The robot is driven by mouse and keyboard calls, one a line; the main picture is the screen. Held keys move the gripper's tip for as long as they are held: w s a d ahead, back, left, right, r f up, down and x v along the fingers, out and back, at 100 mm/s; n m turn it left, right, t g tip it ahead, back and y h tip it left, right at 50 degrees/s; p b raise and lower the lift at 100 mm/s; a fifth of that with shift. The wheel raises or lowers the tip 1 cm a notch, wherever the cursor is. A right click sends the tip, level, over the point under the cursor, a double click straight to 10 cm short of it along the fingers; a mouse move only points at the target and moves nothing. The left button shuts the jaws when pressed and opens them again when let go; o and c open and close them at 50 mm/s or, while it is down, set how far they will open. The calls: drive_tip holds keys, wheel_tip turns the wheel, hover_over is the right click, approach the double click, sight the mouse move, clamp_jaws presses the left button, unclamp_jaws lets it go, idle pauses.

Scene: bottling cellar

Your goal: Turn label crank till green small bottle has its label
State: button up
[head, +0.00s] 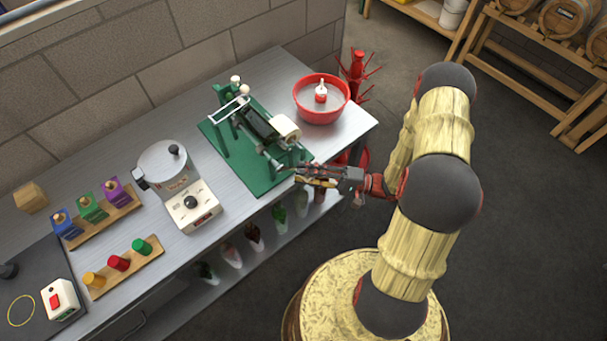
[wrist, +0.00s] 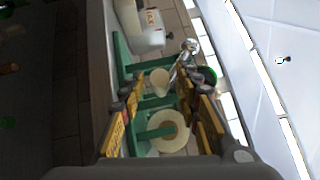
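The green labelling machine (head: 222,143) stands on the bench in the head view, with a cream label roll (head: 286,128) at its right side. The roll also shows in the wrist view (wrist: 168,131). My gripper (head: 299,176) is at the machine's front right corner. In the wrist view my gripper (wrist: 162,92) has its fingers apart, with a cream knob (wrist: 159,80), apparently the crank handle, between them and gaps on both sides. A round green piece (wrist: 211,79) shows behind the right finger; I cannot tell whether it is the green small bottle. No label on a bottle is readable.
A red bowl (head: 321,99) with a small red and white item stands right of the machine. A white device with a lidded pot (head: 191,205) stands left. Farther left are wooden racks (head: 105,219) with coloured items. The bench's front edge lies close below my gripper.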

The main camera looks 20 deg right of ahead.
drive_tip(key=shift+w+a, duration=0.15)
drive_tip(key=shift+a, duration=0.1)
drive_tip(key=shift+c, duration=0.6)
drive_tip(key=c, duration=0.7)
clamp_jaws()
